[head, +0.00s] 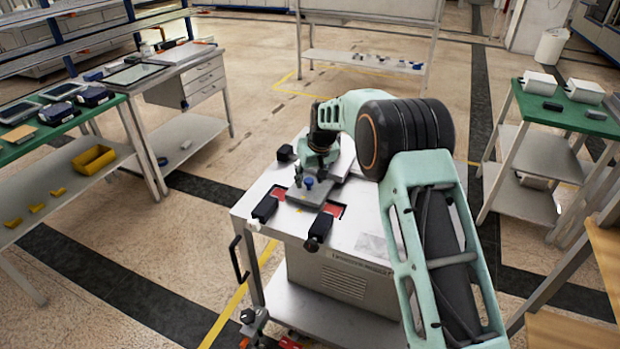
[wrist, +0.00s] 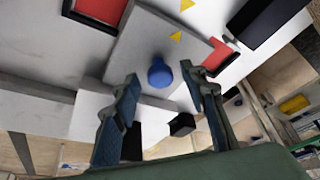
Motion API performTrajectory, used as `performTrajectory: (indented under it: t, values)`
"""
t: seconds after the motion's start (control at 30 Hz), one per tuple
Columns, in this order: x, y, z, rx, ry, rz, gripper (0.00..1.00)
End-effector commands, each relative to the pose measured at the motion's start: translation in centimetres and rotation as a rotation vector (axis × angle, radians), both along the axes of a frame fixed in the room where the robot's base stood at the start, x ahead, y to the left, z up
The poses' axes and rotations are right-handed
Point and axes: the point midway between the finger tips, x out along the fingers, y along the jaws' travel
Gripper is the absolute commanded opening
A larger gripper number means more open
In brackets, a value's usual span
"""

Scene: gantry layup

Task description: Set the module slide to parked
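The module slide is most likely the grey plate (wrist: 150,38) with a round blue knob (wrist: 160,73) on the white cart top. In the head view the plate (head: 312,196) and its blue knob (head: 308,183) lie on the cart, with red patches (head: 333,209) beside the plate. My gripper (wrist: 160,80) is open above the plate. In the wrist view the knob shows between its two spread fingers, with a gap on each side. One yellow triangle (wrist: 176,36) is on the plate and another (wrist: 187,4) lies beyond its edge.
Black blocks (head: 265,208) stand at the edges of the cart top (head: 355,225). A handle (head: 238,258) sticks out at its left side. Green-topped benches with boxes (head: 586,90) and cases (head: 92,96) stand right and left. Open floor (head: 170,235) lies left of the cart.

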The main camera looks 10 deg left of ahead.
Motion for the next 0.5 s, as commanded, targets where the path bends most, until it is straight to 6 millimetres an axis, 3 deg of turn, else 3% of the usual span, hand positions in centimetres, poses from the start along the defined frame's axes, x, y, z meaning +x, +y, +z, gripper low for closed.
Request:
performTrajectory:
  t: [0.27,0.5]
  values:
    - [-0.2,-0.1,0.8,0.002,-0.002,0.000,0.39]
    - [-1.4,-1.0,4.8,0.002,-0.005,0.000,0.39]
